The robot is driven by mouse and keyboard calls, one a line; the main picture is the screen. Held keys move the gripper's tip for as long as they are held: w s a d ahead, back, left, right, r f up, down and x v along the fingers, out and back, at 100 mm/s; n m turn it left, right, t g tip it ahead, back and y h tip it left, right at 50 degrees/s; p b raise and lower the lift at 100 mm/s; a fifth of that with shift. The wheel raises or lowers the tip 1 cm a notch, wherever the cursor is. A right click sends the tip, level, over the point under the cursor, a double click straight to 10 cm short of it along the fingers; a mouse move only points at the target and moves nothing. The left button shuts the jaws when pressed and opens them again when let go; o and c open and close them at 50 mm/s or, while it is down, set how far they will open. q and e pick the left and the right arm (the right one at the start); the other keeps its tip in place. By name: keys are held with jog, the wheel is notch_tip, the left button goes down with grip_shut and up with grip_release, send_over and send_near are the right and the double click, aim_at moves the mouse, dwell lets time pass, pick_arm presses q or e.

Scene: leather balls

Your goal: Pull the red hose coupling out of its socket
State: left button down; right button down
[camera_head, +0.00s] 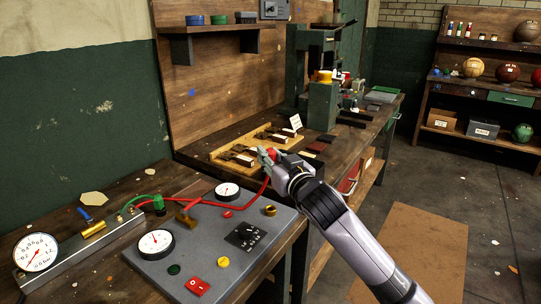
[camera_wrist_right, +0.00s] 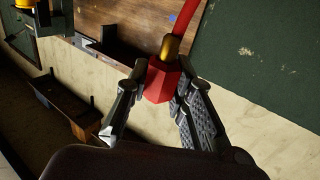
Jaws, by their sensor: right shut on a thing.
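The red hose coupling (camera_wrist_right: 160,84) is a red block with a brass collar, and the red hose (camera_wrist_right: 184,14) runs from it in the right wrist view. My right gripper (camera_head: 268,156) is shut on it, one finger on each side. In the head view the coupling is a small red patch (camera_head: 272,153), mostly hidden by the fingers. It is held in the air above the back right of the grey gauge panel (camera_head: 215,245), with no socket touching it in the wrist view. The red hose (camera_head: 225,206) trails left across the bench. My left gripper is not in view.
A metal manifold (camera_head: 85,245) with a pressure gauge (camera_head: 36,252) and blue, brass and green fittings lies at the left. A wooden fixture board (camera_head: 235,160) and a green press (camera_head: 322,100) stand behind the gripper. Open floor lies at the right.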

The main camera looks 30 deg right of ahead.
jog(key=shift+f+b, duration=0.3)
jog(key=shift+f, duration=0.25)
jog(key=shift+s+d+f+b, duration=0.1)
jog(key=shift+d+f+b, duration=0.2)
jog(key=shift+f, duration=0.25)
jog(key=shift+s+d+f+b, duration=0.15)
jog(key=shift+f+b, duration=0.2)
jog(key=shift+f, duration=0.2)
pick_arm(q)
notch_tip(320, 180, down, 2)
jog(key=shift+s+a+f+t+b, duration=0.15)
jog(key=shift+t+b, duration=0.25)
jog(key=shift+b, duration=0.5)
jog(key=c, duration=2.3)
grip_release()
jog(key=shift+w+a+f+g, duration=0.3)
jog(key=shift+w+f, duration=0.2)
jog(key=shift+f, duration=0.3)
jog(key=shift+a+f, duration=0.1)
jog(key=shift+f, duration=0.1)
pick_arm(e)
jog(key=f, duration=0.2)
jog(key=a+f, duration=0.1)
jog(key=f, duration=0.1)
jog(key=shift+w, duration=0.2)
